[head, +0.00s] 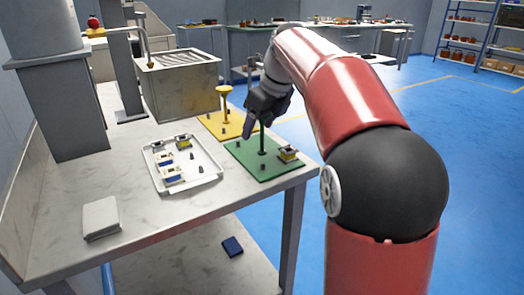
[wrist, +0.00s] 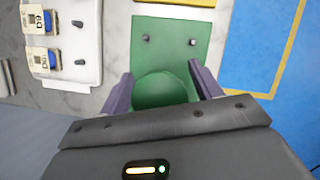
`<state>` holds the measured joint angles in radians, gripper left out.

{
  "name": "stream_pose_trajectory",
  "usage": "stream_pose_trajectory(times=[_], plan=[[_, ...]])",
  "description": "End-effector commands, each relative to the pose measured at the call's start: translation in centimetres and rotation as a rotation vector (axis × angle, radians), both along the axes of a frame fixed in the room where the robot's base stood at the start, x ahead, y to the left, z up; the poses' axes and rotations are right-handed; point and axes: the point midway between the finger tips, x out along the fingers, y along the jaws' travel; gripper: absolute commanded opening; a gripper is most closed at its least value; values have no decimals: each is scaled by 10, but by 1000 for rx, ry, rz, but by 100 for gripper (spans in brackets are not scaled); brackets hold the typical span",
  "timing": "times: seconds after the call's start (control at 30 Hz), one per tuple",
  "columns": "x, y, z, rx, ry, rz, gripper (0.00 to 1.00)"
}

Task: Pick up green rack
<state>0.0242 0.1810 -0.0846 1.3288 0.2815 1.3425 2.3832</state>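The green rack (head: 246,160) is a flat green plate with pegs and an upright central post, standing at the right front of the table. A small coil (head: 288,153) sits on its right side. My gripper (head: 258,122) is over the rack at the top of the post. In the wrist view, the post's round green knob (wrist: 160,90) lies between the two spread fingers of my gripper (wrist: 161,72). The fingers look open around it; whether either touches it is not clear. The plate (wrist: 168,25) and two pegs show beyond.
A yellow rack (head: 221,127) with its own post stands just behind. A white tray (head: 206,180) with several coils lies to the left, near a metal bin (head: 180,92). A grey cloth (head: 101,217) lies front left. The table edge is close on the right.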

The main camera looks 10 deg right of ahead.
Motion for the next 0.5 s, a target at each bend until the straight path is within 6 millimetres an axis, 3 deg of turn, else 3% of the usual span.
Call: stream_pose_trajectory(times=[0.03, 0.4, 0.5], plan=[[0, 0, 0, 0, 0, 0, 57], [0, 0, 0, 0, 0, 0, 9], [0, 0, 1, 0, -2, 0, 0]])
